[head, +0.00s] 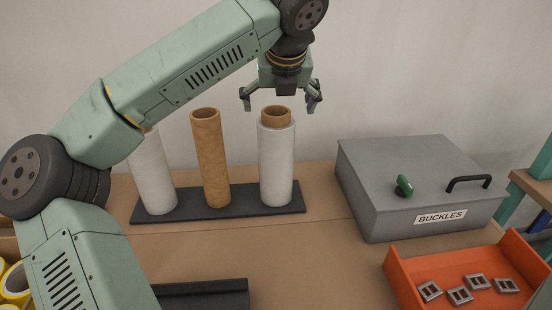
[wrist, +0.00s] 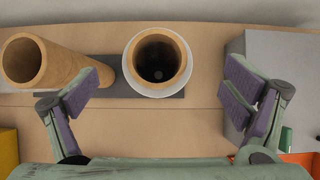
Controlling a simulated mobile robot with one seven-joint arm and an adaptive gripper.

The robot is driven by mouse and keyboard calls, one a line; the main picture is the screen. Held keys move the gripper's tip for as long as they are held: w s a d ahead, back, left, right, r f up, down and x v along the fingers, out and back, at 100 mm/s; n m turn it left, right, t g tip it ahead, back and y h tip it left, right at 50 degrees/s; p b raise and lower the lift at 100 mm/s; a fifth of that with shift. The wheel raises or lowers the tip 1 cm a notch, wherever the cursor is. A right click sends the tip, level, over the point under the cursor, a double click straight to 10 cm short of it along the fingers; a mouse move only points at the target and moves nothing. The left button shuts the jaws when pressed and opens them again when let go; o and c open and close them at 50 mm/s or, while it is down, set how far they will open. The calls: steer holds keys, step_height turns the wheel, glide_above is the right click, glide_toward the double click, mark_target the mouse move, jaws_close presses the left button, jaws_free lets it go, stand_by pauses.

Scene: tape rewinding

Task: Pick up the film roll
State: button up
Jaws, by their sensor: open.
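A white film roll (head: 276,165) on a brown cardboard core stands upright at the right end of a dark base plate (head: 237,202). The wrist view looks down on this film roll (wrist: 186,87), with its hollow core opening facing up. My gripper (head: 281,102) is open and empty above the top of this roll. In the wrist view my gripper (wrist: 163,95) has its fingers on either side of the roll, apart from it. Another white film roll (head: 152,173) stands at the left end of the plate, its top hidden by my arm.
A bare cardboard tube (head: 210,158) stands between the rolls, close to the left finger in the wrist view. A grey box labelled BUCKLES (head: 415,185) stands to the right. An orange tray (head: 400,280) holds several metal buckles. Yellow rolls (head: 14,283) lie at far left.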

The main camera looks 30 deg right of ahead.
mark_target(276, 114)
steer(key=p+x, duration=0.1)
steer(key=x, duration=0.3)
steer(key=shift+w+f, duration=0.3)
steer(key=shift+c, duration=0.5)
steer(key=c, duration=1.9)
steer(key=shift+r, duration=0.1)
steer(key=shift+c, duration=0.2)
